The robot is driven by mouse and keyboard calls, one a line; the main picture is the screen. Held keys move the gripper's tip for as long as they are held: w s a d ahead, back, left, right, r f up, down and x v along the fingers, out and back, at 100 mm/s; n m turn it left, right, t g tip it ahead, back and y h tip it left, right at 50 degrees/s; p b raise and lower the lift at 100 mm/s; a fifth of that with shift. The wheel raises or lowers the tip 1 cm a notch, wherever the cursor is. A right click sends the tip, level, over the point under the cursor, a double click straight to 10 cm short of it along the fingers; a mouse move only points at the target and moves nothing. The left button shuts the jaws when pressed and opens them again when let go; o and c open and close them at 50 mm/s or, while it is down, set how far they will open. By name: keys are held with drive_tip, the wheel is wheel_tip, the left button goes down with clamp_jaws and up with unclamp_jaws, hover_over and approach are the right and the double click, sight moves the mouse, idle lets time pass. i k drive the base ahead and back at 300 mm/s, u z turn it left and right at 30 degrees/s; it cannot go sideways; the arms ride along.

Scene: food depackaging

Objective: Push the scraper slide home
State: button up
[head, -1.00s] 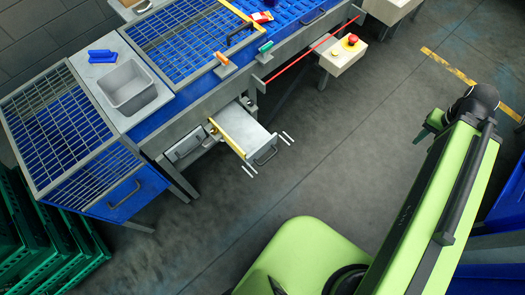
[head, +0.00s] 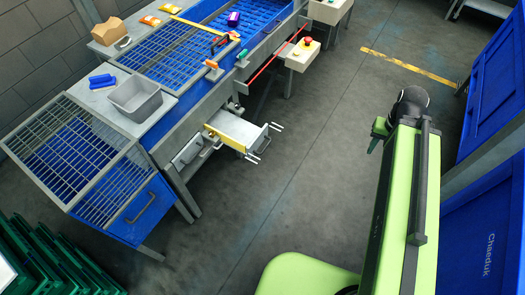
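My green arm rises at the right of the head view, well apart from the slide.
A red bar (head: 288,41) and a box with a red button (head: 303,50) project from the machine beyond the slide. A grey bin (head: 136,98) stands on the worktop. Green crates (head: 60,262) are at lower left. The floor before the slide is clear.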

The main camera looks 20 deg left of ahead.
sight(245, 138)
drive_tip(key=u, duration=1.2)
drive_tip(key=i, duration=1.05)
drive_tip(key=z, duration=0.1)
drive_tip(key=k, duration=1.05)
drive_tip(key=u, duration=1.35)
drive_tip(key=i, duration=0.4)
drive_tip(key=z, duration=0.25)
